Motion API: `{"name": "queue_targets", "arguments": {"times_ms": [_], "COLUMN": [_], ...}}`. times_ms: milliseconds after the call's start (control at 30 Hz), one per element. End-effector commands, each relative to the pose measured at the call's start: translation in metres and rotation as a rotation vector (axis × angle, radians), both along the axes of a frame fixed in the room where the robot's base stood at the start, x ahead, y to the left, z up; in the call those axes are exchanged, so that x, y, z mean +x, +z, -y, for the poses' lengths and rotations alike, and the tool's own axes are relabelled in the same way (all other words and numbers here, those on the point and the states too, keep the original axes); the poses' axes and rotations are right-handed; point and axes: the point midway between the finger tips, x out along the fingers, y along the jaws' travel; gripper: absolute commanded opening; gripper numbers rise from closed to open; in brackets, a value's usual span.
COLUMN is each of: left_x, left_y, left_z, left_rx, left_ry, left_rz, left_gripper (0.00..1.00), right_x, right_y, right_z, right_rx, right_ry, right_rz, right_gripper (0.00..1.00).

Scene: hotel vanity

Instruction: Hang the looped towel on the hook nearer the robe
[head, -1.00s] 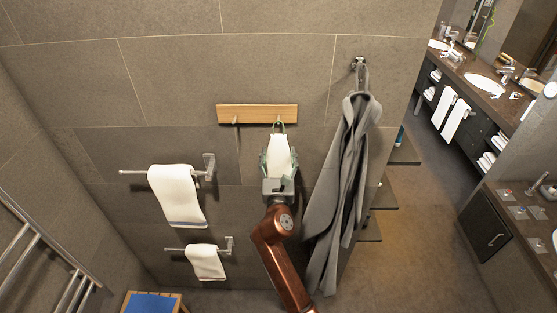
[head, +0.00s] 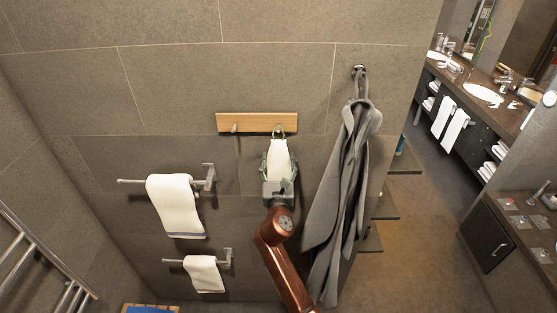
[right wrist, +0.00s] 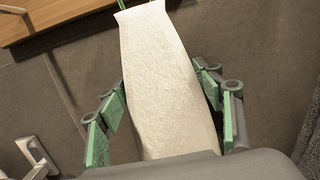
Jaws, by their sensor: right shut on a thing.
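The white looped towel (head: 279,158) hangs upright just below the right-hand hook of the wooden hook board (head: 256,122), the hook nearer the robe. Its green loop (head: 279,132) overlaps that hook; I cannot tell whether it is around the hook or in front of it. My right gripper (head: 278,172) is shut on the towel, with green-padded fingers on both sides. In the right wrist view the towel (right wrist: 165,85) fills the middle between the fingers, and its loop runs out at the top. The left hook (head: 234,128) is bare. My left gripper is not in view.
A grey robe (head: 342,185) hangs from a wall hook close to the right of my arm. Two rails with white towels (head: 176,205) (head: 204,273) are on the wall at the left. Dark shelves (head: 385,205) stand behind the robe.

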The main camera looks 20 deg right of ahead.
Motion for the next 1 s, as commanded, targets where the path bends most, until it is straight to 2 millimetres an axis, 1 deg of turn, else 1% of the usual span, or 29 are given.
{"name": "queue_targets", "arguments": {"times_ms": [467, 500, 767, 1000], "left_x": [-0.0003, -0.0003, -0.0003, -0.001], "left_y": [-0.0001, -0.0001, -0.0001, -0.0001], "left_z": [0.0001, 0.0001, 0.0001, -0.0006], "left_rx": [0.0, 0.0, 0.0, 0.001], "left_ry": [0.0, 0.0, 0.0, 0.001], "left_rz": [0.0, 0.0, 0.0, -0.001], "left_gripper": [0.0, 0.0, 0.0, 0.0], "right_x": [-0.0002, -0.0002, -0.0002, -0.0001], "right_y": [0.0002, 0.0002, 0.0001, -0.0004], "right_z": [-0.0002, -0.0002, -0.0002, -0.0001], "right_rx": [0.001, 0.001, 0.001, 0.001], "right_ry": [0.0, 0.0, 0.0, 0.0], "right_rz": [0.0, 0.0, 0.0, -0.001], "right_gripper": [0.24, 0.63, 0.81, 0.81]}}
